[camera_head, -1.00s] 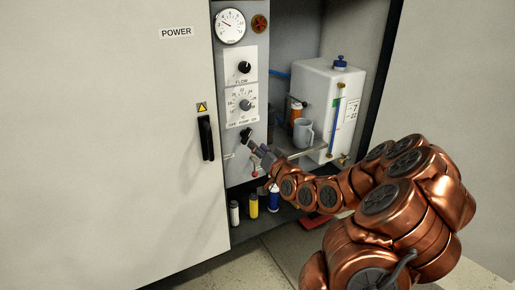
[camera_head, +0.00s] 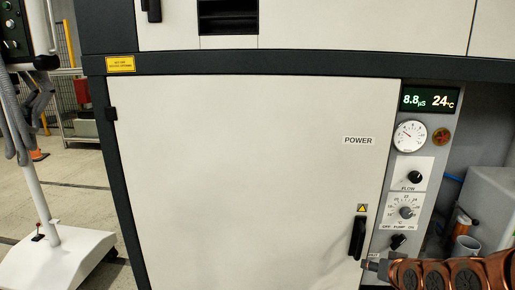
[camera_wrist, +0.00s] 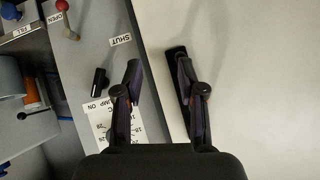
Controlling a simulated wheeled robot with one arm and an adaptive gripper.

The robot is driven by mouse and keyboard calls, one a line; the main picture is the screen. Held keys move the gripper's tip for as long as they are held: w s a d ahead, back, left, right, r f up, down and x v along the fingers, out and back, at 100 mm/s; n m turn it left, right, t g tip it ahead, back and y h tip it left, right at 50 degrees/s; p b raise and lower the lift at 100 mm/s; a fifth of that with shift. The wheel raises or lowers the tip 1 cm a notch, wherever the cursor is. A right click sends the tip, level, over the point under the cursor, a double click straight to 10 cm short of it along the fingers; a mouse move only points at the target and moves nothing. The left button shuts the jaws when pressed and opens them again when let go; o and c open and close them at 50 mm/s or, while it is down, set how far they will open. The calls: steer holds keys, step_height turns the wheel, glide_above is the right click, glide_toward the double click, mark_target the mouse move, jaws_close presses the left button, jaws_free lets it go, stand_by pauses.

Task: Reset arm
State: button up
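My arm reaches in from the lower right in the head view, and my gripper (camera_head: 372,264) is near the lower end of the black door handle (camera_head: 357,238). In the wrist view my gripper (camera_wrist: 160,70) has its two fingers apart with nothing between them. The door handle (camera_wrist: 177,52) is partly behind the right finger there; I cannot tell whether they touch. The black pump knob (camera_wrist: 99,82) is left of the left finger, apart from it. The pump knob also shows in the head view (camera_head: 398,241), just above my gripper.
The control panel has a temperature dial (camera_head: 406,212), a flow knob (camera_head: 414,177), a gauge (camera_head: 410,136) and a lit display (camera_head: 428,100). The wrist view shows a red-knobbed lever (camera_wrist: 63,8).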

steer(key=s+a+r+n+g+p, duration=0.1)
steer(key=s+a+r+g+p, duration=0.3)
steer(key=s+r+p, duration=0.3)
steer(key=s+a+r+n+g+p, duration=0.1)
steer(key=s+a+r+g+p, duration=0.3)
steer(key=s+r, duration=0.6)
steer(key=s+a+r+g+h+p, duration=0.1)
steer(key=s+a+r+g+p, duration=0.3)
steer(key=s+r+p, duration=0.5)
steer(key=s+a, duration=0.2)
steer(key=s, duration=0.7)
steer(key=shift+n+p, duration=0.3)
steer(key=shift+n, duration=0.1)
steer(key=shift+s+a, duration=0.1)
